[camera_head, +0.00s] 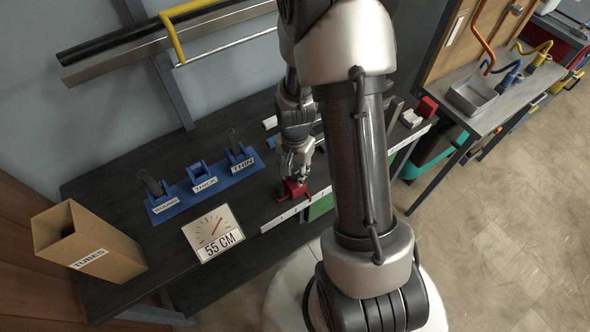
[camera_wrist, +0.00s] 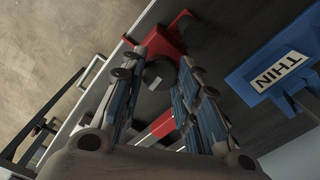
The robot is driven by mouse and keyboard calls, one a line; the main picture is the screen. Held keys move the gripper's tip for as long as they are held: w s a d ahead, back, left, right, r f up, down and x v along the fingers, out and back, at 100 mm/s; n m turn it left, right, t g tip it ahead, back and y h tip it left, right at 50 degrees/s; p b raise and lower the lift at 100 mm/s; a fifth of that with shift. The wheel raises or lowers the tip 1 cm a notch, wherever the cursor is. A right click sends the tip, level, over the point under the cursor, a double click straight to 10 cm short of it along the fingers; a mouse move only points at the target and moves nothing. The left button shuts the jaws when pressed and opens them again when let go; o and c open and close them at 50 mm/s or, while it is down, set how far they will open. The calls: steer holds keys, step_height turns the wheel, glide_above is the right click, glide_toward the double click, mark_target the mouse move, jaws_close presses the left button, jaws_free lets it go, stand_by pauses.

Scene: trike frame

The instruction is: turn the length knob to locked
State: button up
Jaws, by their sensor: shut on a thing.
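My gripper (camera_head: 297,172) reaches down to a red block (camera_head: 291,191) near the front edge of the dark bench. In the wrist view my gripper (camera_wrist: 168,60) has its fingers closed in on a dark grey round part, which looks like the length knob (camera_wrist: 157,73). The red block (camera_wrist: 176,38) lies just beyond the fingertips there. The fingers hide much of the knob, and I cannot read its turn position. A dial sign (camera_head: 213,233) on the bench reads 55 CM, with a red needle.
A blue rack (camera_head: 203,182) with slots labelled ROUND, THICK and THIN stands left of my gripper. A cardboard TUBES box (camera_head: 90,244) is at the left. A white scale strip (camera_head: 296,209) runs along the bench front. My arm hides part of the bench.

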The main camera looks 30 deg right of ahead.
mark_target(295, 174)
stand_by(0.3)
steer(key=o, duration=1.1)
steer(key=shift+r, duration=0.1)
step_height(295, 174, up, 12)
steer(key=shift+f, duration=0.1)
